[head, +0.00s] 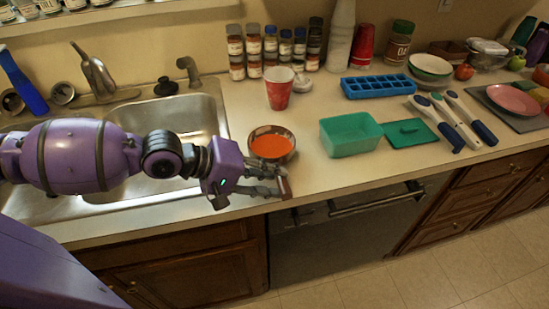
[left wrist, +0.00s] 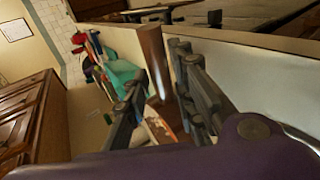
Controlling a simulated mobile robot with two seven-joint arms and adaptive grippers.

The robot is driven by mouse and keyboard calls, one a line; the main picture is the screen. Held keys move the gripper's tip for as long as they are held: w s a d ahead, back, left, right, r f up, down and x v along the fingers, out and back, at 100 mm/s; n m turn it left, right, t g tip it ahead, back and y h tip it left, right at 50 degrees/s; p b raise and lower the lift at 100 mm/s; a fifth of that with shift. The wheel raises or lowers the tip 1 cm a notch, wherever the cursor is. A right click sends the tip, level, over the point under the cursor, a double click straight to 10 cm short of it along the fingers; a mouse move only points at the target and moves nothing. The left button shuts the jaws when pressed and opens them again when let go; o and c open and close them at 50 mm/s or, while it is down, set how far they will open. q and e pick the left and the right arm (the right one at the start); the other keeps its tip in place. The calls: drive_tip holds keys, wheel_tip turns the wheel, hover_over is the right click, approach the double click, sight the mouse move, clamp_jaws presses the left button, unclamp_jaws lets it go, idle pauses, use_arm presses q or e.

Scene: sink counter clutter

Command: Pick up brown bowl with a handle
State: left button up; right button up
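The brown bowl (head: 289,155) stands on the counter near its front edge, right of the sink, and looks orange inside. Its brown handle (head: 284,188) points toward the counter's front edge. My left gripper (head: 280,179) reaches in from the left, low beside the bowl, its fingers at the handle. In the left wrist view, the fingers (left wrist: 158,62) are spread apart, with a brown upright piece, apparently the handle, between them. I cannot tell whether either finger touches it. The fingers hide part of the bowl's lower front. My right gripper is not in view.
A red cup (head: 279,90) stands behind the bowl. A green box (head: 350,135) and its lid (head: 410,133) lie to the right, with bare counter between box and bowl. The sink (head: 175,115) is at left. Spice jars (head: 254,50) line the wall.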

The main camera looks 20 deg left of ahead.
sight(277, 177)
use_arm(q)
drive_tip(key=shift+x, duration=1.5)
drive_tip(key=shift+r, duration=0.1)
drive_tip(key=shift+c, duration=0.2)
drive_tip(key=shift+a, duration=0.1)
clamp_jaws()
drive_tip(key=shift+w, duration=0.1)
